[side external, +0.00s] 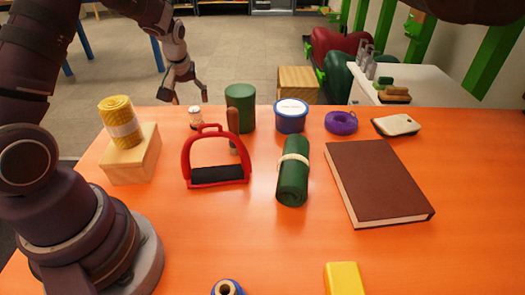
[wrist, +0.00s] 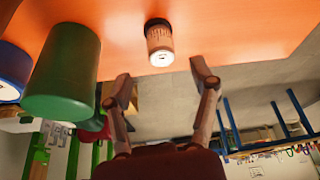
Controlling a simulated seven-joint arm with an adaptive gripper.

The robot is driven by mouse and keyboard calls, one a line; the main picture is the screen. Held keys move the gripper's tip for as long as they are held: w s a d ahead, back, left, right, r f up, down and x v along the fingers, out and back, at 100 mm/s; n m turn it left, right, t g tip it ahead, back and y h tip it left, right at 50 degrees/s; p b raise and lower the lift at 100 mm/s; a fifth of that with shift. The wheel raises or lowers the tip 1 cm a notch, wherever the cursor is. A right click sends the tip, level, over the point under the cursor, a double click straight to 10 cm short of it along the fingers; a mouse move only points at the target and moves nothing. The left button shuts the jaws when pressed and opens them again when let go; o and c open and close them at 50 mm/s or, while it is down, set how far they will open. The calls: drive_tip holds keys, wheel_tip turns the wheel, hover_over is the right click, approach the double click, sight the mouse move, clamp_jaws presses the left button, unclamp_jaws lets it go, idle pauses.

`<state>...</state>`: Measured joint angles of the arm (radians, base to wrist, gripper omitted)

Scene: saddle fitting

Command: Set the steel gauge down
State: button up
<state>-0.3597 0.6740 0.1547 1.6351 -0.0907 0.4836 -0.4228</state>
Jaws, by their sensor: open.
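I see nothing that I can surely name as the steel gauge. A small cylinder (side external: 195,118) with a pale top and a dark base stands upright near the table's back edge. In the wrist view the cylinder (wrist: 160,45) shows a beige, marked side and lies ahead of the gap between my fingertips. My gripper (side external: 190,98) is open and empty at the back edge, just behind the cylinder in the side view. In the wrist view my gripper (wrist: 162,78) has its fingers wide apart, with nothing between them.
A green canister (side external: 240,108) and a blue tub (side external: 291,117) stand right of the cylinder. A red stirrup (side external: 187,165) stands in front. A wooden block (side external: 130,165) bears a yellow roll (side external: 120,122) at left.

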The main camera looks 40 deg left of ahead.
drive_tip(key=s+d+r+m+t+h, duration=0.1)
drive_tip(key=s+d+r+m+h, duration=0.15)
drive_tip(key=d+r, duration=0.7)
drive_tip(key=s+d+r+m+t+h, duration=0.1)
drive_tip(key=s+d+r+m, duration=0.2)
drive_tip(key=s+d+m, duration=0.5)
drive_tip(key=s+d, duration=0.2)
drive_tip(key=s, duration=0.1)
drive_tip(key=shift+t, duration=0.4)
